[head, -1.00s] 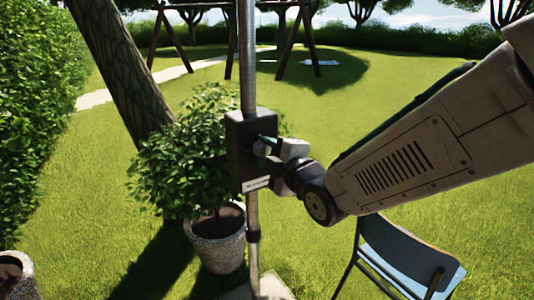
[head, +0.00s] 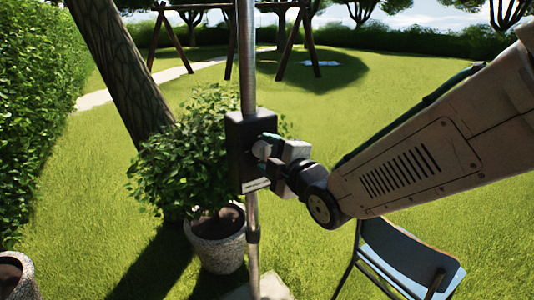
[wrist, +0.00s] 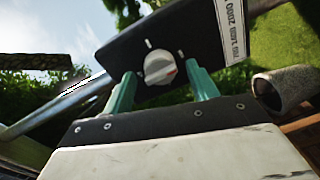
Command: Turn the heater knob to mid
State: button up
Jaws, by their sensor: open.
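The heater's dark control box (head: 238,150) is fixed to a metal pole. In the wrist view the box (wrist: 120,52) shows tilted, with a round pale knob (wrist: 158,68) on its face. In the head view my gripper (head: 267,147) is at the box's right face and partly hides the knob.
The heater pole (head: 247,55) runs above and below the box. A potted bush (head: 180,165) stands behind it on the left. A folding chair (head: 405,255) stands below my arm at right. The lawn is open beyond.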

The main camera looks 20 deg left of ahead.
jog(key=v, duration=0.7)
jog(key=s+d+f+m+g+h, duration=0.3)
jog(key=d+f+m+g+h, duration=0.2)
jog(key=d+f+m+h, duration=0.65)
jog(key=s+d+r+m+g, duration=0.1)
jog(key=s+d+m, duration=0.3)
jog(key=d, duration=0.5)
jog(key=s+d+r+m+g+h, duration=0.1)
jog(key=s+d+r+m, duration=0.3)
jog(key=s+d, duration=0.4)
jog(key=s+d+r+m+g, duration=0.2)
jog(key=s+d+m, duration=0.3)
jog(key=d, duration=0.5)
jog(key=shift+s+r+m+g+h, duration=0.35)
jog(key=shift+s+r, duration=0.2)
jog(key=shift+s, duration=0.15)
